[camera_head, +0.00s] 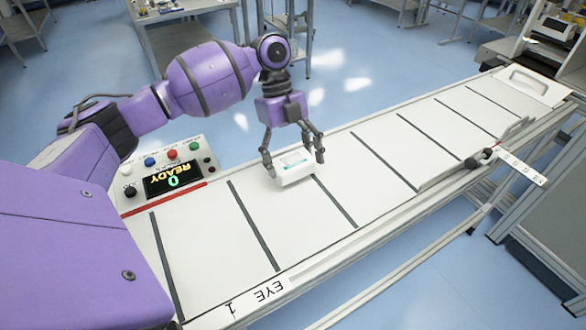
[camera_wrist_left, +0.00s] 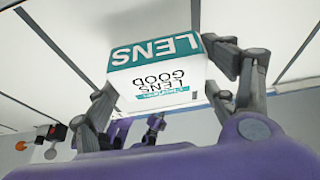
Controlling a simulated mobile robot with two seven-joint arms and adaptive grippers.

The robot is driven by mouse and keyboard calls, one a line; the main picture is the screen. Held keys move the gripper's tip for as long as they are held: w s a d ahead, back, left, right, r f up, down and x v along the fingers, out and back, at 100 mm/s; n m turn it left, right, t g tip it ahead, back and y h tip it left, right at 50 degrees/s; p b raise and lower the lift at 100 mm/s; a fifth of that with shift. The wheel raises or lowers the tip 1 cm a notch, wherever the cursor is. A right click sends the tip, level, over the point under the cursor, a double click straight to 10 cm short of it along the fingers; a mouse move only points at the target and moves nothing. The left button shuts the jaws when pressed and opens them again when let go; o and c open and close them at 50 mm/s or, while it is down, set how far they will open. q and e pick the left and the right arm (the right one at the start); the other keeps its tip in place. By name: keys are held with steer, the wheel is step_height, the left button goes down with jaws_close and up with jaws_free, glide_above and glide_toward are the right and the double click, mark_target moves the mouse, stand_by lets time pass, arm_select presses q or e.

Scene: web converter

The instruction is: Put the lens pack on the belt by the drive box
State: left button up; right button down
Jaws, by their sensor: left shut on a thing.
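The lens pack (camera_head: 294,177) is a small white box with a teal panel. In the left wrist view its teal side reads LENS and its white side reads GOOD (camera_wrist_left: 158,85). My left gripper (camera_head: 293,155) is shut on it, one finger at each side, seen also in the left wrist view (camera_wrist_left: 170,105). The pack is over the white belt (camera_head: 200,245), close to a dark cross line; I cannot tell whether it touches. A control box (camera_head: 173,180) with buttons and a READY 0 display stands at the belt's far edge, left of the pack. My right gripper is out of view.
Dark lines divide the belt into sections, with bare belt on both sides of the pack. A red strip (camera_head: 178,199) runs along the edge by the control box. A dark-ended fitting (camera_head: 480,158) sits at the near right edge, and a white handled plate (camera_head: 530,84) at the far right end.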

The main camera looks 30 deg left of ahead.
mark_target(293, 170)
arm_select(q)
steer(key=shift+f, duration=1.6)
steer(key=shift+f, duration=0.15)
steer(key=o, duration=1.2)
steer(key=shift+o, duration=0.2)
steer(key=v, duration=1.2)
steer(key=shift+b, duration=0.3)
steer(key=shift+w, duration=0.1)
